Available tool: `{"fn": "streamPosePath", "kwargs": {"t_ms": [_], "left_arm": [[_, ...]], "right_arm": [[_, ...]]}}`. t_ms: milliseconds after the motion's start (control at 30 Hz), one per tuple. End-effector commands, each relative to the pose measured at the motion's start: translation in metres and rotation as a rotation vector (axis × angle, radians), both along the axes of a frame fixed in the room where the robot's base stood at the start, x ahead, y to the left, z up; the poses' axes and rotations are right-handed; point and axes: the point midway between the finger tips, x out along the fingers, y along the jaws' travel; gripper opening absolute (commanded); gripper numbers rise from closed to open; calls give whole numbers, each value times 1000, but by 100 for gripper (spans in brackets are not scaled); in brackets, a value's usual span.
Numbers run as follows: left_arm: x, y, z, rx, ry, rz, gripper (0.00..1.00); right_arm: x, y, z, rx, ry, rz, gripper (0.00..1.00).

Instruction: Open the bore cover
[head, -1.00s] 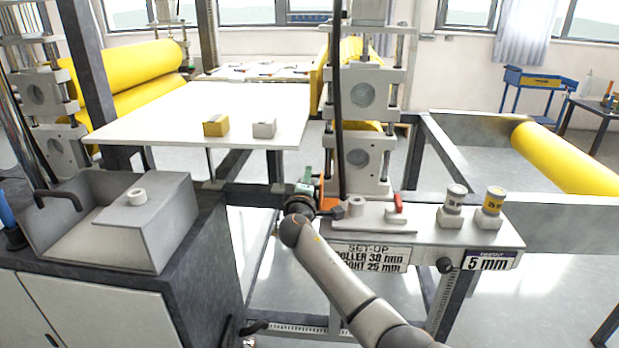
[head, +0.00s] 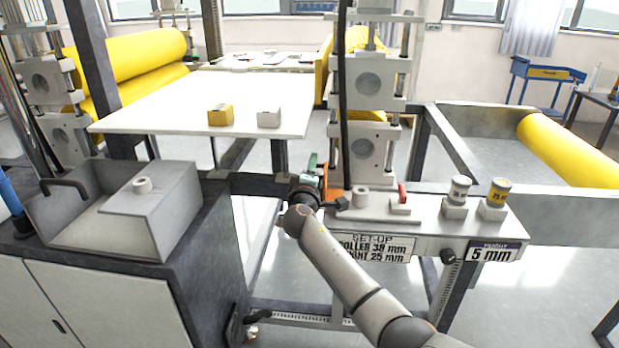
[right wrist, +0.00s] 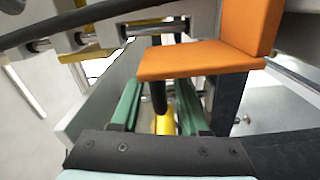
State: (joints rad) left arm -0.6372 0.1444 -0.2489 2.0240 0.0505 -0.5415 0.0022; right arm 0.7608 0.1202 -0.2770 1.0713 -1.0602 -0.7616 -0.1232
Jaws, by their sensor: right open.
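An orange angled piece (head: 333,186), which looks like the bore cover, sits at the foot of the grey roller stand. In the right wrist view the orange piece (right wrist: 195,60) shows as a flat plate with an upright part at right. My right gripper (head: 313,164) is just left of it in the head view. In the right wrist view its green fingers (right wrist: 158,86) are apart, below the orange plate in the picture. A dark rod shows between them; I cannot tell whether anything touches. The bore behind the orange piece is not clearly visible. My left gripper is not in view.
The roller stand (head: 363,120) rises behind my right gripper. The shelf (head: 425,212) at right holds a red-tabbed piece (head: 401,195) and two capped canisters. A white table (head: 180,97) with two small blocks lies at left.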

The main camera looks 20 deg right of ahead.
Motion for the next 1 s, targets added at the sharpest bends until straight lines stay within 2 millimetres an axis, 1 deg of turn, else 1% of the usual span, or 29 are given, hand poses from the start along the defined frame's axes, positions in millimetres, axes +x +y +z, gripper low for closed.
{"fn": "streamPosePath", "kwargs": {"t_ms": [167,600,700,833,1000], "left_arm": [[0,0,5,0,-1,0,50],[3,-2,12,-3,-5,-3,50],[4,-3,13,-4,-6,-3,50],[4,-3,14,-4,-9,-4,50],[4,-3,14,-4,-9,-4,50]], "right_arm": [[-15,11,0,3,1,3,45],[-82,51,-2,2,3,2,45],[-93,58,-2,3,3,2,45],[-102,63,-2,2,4,0,45],[-105,64,-1,1,2,-1,45]]}}
